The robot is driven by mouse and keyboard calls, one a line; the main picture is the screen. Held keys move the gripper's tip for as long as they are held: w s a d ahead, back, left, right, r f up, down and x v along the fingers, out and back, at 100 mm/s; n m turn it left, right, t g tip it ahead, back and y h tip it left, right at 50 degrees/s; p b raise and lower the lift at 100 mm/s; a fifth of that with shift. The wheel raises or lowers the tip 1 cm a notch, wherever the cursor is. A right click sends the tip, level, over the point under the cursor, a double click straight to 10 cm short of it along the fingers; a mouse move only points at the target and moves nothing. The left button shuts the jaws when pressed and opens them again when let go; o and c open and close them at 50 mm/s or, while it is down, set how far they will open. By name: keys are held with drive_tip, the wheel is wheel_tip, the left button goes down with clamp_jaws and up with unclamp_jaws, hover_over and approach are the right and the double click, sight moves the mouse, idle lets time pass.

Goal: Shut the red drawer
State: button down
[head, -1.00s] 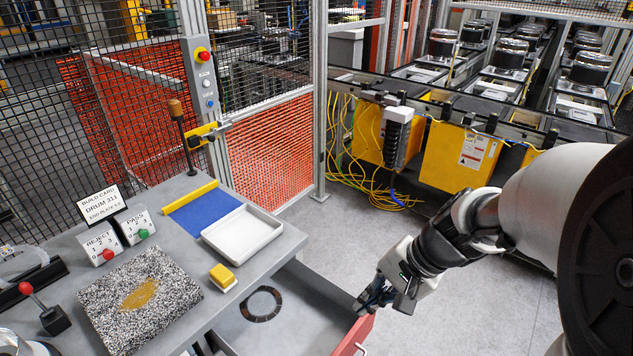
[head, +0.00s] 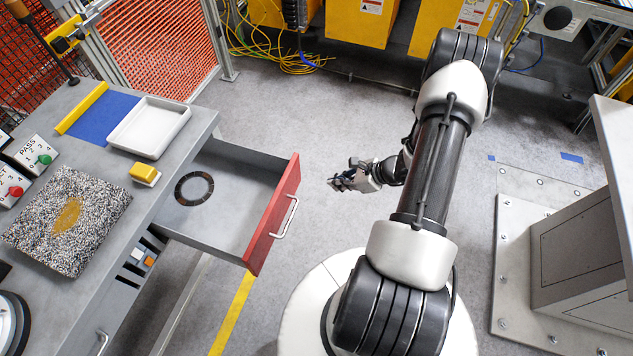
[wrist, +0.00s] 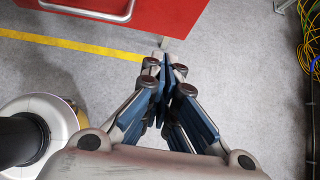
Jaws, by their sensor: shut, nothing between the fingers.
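The red drawer (head: 275,212) stands pulled out from the grey workbench, its red front facing right with a silver handle (head: 286,218). A dark ring (head: 194,188) lies on the drawer's floor. My gripper (head: 335,184) is shut and empty, to the right of the drawer front and apart from it. In the wrist view, my gripper's fingers (wrist: 166,60) point toward the lower edge of the red front (wrist: 150,12), with floor visible around them. The handle also shows in the wrist view (wrist: 90,14).
The workbench top (head: 175,170) holds a white tray (head: 148,127), a yellow-topped block (head: 144,174), a speckled slab (head: 40,222) and reject and pass boxes. A grey cabinet (head: 580,258) stands at right.

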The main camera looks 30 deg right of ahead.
drive_tip(key=shift+w+a+f+b, duration=0.4)
drive_tip(key=shift+w+a+f, duration=0.7)
drive_tip(key=shift+w, duration=0.35)
drive_tip(key=shift+w+a+f+b, duration=0.45)
drive_tip(key=shift+w+a+f, duration=0.65)
drive_tip(key=shift+w, duration=0.35)
drive_tip(key=shift+w+a+f+b, duration=0.4)
drive_tip(key=shift+w+a+f, duration=0.65)
drive_tip(key=shift+w, duration=0.4)
